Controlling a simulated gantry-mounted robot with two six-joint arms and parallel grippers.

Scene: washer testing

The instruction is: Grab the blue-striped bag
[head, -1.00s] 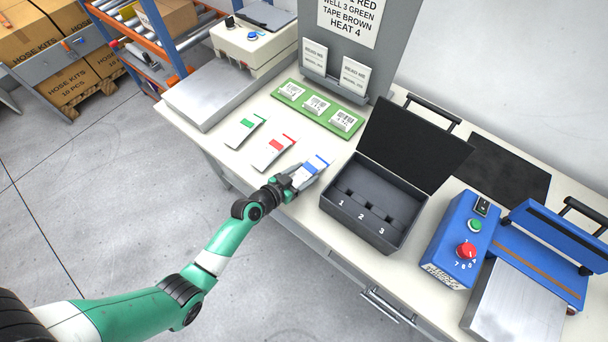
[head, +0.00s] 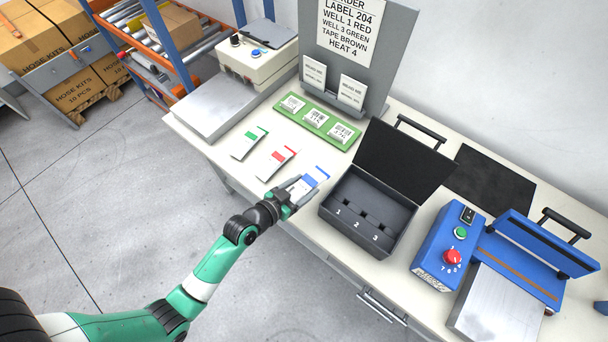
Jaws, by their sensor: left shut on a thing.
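The blue-striped bag (head: 311,180) is a small white packet with a blue band, at the front of the white table (head: 213,154), left of the open black case. My left gripper (head: 297,190) reaches in from the front edge and is shut on the bag's near end; its fingers hide part of the bag. The red-striped bag (head: 275,162) and the green-striped bag (head: 248,143) lie flat to the left of it. My right gripper is not in view.
The open black case (head: 341,221) with numbered wells stands close to the right of the bag. A green tray (head: 293,116) of labels lies behind. A blue sealing machine (head: 449,241) stands at the right.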

